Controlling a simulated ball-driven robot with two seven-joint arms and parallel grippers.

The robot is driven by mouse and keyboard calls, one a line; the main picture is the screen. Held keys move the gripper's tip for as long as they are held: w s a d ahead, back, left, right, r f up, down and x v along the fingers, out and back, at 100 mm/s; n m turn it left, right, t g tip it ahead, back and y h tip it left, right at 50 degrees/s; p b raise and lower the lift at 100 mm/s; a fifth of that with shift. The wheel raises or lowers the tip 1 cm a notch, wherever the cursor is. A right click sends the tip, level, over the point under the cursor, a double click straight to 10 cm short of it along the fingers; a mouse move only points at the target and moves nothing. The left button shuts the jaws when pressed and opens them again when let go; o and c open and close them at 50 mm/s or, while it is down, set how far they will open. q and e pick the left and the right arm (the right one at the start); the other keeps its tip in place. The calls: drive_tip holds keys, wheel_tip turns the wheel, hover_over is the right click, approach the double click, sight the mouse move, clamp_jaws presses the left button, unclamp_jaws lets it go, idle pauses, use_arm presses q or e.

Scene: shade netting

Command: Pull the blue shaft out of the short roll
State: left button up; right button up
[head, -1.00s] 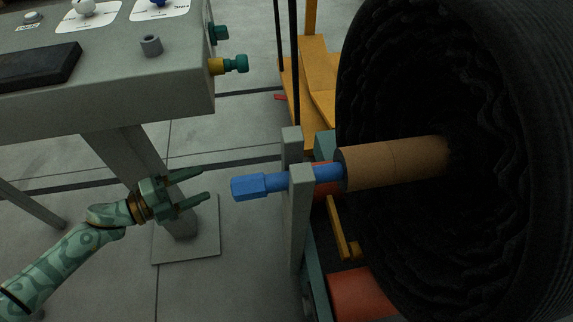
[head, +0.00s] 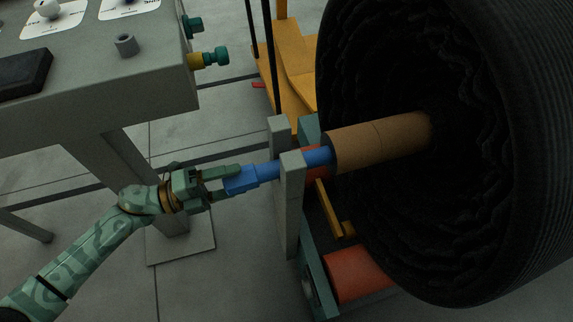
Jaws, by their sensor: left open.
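The blue shaft (head: 268,171) runs through the grey upright support (head: 291,205) and into the brown cardboard core (head: 375,142) of the black netting roll (head: 440,230). Its thicker squared end sticks out on the left of the support. My left gripper (head: 233,179) is at that end, its fingers open on either side of it. The fingers hide part of the end, and I cannot tell whether they touch it. The shaft's far part is hidden inside the core. My right gripper is out of view.
A grey control desk (head: 90,100) with teal knobs (head: 214,57) on its side stands at the upper left, above my left arm. A yellow frame (head: 297,70) stands behind the support. Orange-red rollers (head: 358,275) lie under the roll. Bare floor shows at lower middle.

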use_arm(q)
drive_tip(key=shift+w+d, duration=0.15)
drive_tip(key=shift+d, duration=0.6)
drive_tip(key=c, duration=1.2)
drive_tip(key=shift+r, duration=0.15)
drive_tip(key=shift+c, duration=0.7)
drive_tip(key=shift+a, duration=0.1)
